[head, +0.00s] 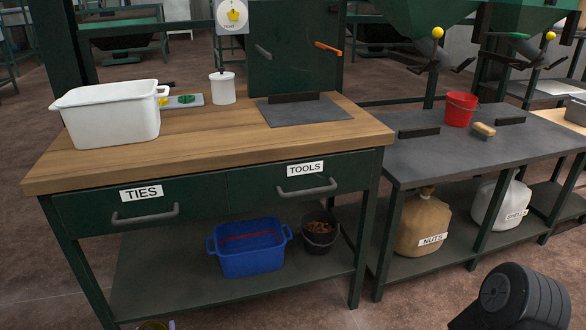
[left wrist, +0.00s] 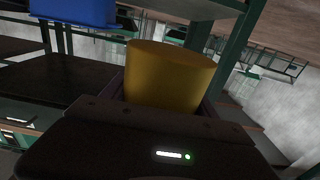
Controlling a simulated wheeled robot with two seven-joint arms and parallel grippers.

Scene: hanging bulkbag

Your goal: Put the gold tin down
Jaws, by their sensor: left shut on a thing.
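The gold tin (left wrist: 168,75) is a plain, dull yellow cylinder, seen close up in the left wrist view. My left gripper (left wrist: 165,102) is shut on it, with the dark fingers on both sides of its lower part. In the head view only a small piece of the tin's top (head: 153,325) shows at the bottom edge, in front of and below the workbench. The tin's lower end is hidden by the gripper body. My right gripper is out of view; only a black part of my right arm shows at the bottom right.
The wooden workbench (head: 200,140) bears a white tub (head: 112,118), a white lidded pot (head: 223,88) and a grey mat (head: 304,112). Its front middle is clear. A blue tub (head: 250,254) and a dark bucket (head: 320,238) stand on its lower shelf. A grey table (head: 450,155) adjoins at right.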

